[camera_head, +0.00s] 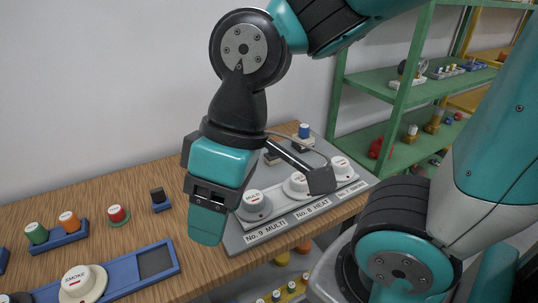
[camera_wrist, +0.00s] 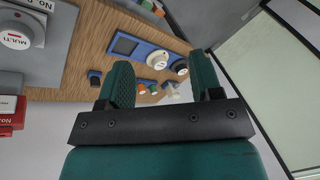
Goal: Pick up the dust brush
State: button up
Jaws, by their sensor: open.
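I cannot make out a dust brush for certain in either view. My arm and gripper hide part of the bench and panel.
The wooden bench (camera_head: 135,237) carries a smoke detector (camera_head: 83,282) on a blue tray, coloured caps in blue holders, and a black knob (camera_head: 158,195). White detectors (camera_head: 255,205) sit on the grey panel. A green shelf (camera_head: 385,80) stands behind right.

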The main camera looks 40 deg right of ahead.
aim_at(271, 159)
jog(key=z, duration=0.2)
jog(key=k, duration=0.3)
jog(key=u, duration=0.55)
jog(key=i, duration=0.65)
jog(key=z, duration=0.85)
jog(key=i, duration=0.4)
jog(key=z, duration=0.3)
